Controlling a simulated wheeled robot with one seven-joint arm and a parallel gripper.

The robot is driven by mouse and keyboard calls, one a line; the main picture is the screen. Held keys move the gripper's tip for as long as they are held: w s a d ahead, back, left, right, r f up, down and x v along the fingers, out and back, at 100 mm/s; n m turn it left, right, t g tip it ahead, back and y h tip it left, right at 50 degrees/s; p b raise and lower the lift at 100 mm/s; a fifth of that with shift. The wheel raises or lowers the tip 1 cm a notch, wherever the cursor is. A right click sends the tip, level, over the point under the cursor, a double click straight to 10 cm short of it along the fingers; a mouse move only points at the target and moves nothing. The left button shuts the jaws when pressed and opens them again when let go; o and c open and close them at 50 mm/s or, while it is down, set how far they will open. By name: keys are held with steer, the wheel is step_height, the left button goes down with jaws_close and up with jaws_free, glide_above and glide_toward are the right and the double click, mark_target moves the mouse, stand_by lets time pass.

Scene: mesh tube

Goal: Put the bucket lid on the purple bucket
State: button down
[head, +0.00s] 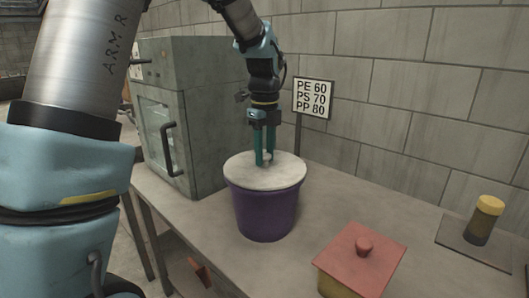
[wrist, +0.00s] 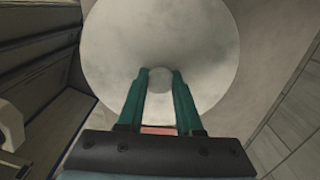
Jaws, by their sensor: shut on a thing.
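The purple bucket (head: 264,212) stands upright on the table. The pale round bucket lid (head: 279,176) lies over its top and covers its mouth. In the head view the lid looks roughly level and centred; I cannot tell whether it is fully seated on the rim. My gripper (head: 265,160) points straight down from above, its teal fingers shut on the lid's small knob. In the wrist view the lid (wrist: 205,40) fills the upper middle, and its round knob (wrist: 160,79) sits between the fingertips of my gripper (wrist: 160,80). The bucket is hidden there beneath the lid.
A grey oven-like cabinet (head: 182,110) with a handle stands close behind the bucket on the left. A sign (head: 313,98) stands behind it. A box with a red lid (head: 361,257) is at front right. A yellow-capped jar (head: 485,220) stands on a dark mat farther right.

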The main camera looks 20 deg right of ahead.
steer(key=shift+f, duration=0.15)
stand_by(0.6)
steer(key=c, duration=0.5)
jaws_free()
steer(key=shift+o, duration=0.4)
steer(key=o, duration=0.4)
steer(key=shift+r, duration=0.2)
steer(key=shift+r+p, duration=3.25)
steer(key=shift+r, duration=0.15)
